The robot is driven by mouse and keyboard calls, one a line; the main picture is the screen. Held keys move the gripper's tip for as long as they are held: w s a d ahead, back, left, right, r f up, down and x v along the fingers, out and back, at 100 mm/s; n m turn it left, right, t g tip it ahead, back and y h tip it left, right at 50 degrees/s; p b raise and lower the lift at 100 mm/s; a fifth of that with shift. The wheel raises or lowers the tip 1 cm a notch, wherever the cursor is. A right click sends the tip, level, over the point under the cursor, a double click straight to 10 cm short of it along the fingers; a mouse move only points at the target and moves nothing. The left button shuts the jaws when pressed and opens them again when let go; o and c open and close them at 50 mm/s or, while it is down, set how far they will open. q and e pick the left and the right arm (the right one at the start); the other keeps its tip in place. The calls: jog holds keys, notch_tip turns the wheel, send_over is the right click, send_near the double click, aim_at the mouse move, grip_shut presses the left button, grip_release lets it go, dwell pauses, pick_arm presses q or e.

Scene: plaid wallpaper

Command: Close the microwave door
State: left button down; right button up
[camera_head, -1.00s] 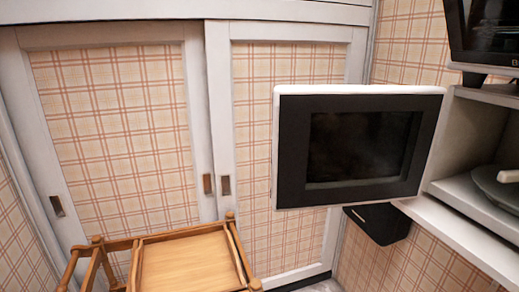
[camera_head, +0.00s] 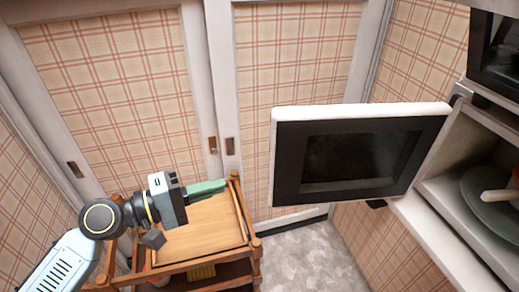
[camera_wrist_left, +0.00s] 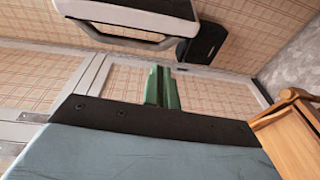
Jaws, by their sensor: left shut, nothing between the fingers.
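The microwave door (camera_head: 350,155) stands wide open in the head view, a white-edged black panel with a dark window, hinged at its right side. The microwave's open cavity (camera_head: 480,165) is to its right, with a dark plate inside. My left gripper (camera_head: 207,188) is in the head view, left of and lower than the door, apart from it. Its green fingers are together and empty; they also show in the left wrist view (camera_wrist_left: 162,88). A white-edged panel, seemingly the door (camera_wrist_left: 135,18), is at the top of the wrist view. My right gripper is not in view.
A wooden cart (camera_head: 200,240) with shelves stands below my left gripper. Plaid sliding cupboard doors (camera_head: 110,100) line the back. Another dark appliance (camera_head: 497,50) sits above the microwave at the right. Bare floor (camera_head: 300,260) shows beneath the door.

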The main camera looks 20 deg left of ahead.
pick_arm(q)
jog(key=w+d+r+p, duration=0.2)
jog(key=w+d+p, duration=0.1)
jog(key=w+d, duration=0.3)
jog(key=shift+d+r+h, duration=0.3)
jog(key=shift+d+h, duration=0.1)
jog(key=shift+d, duration=0.65)
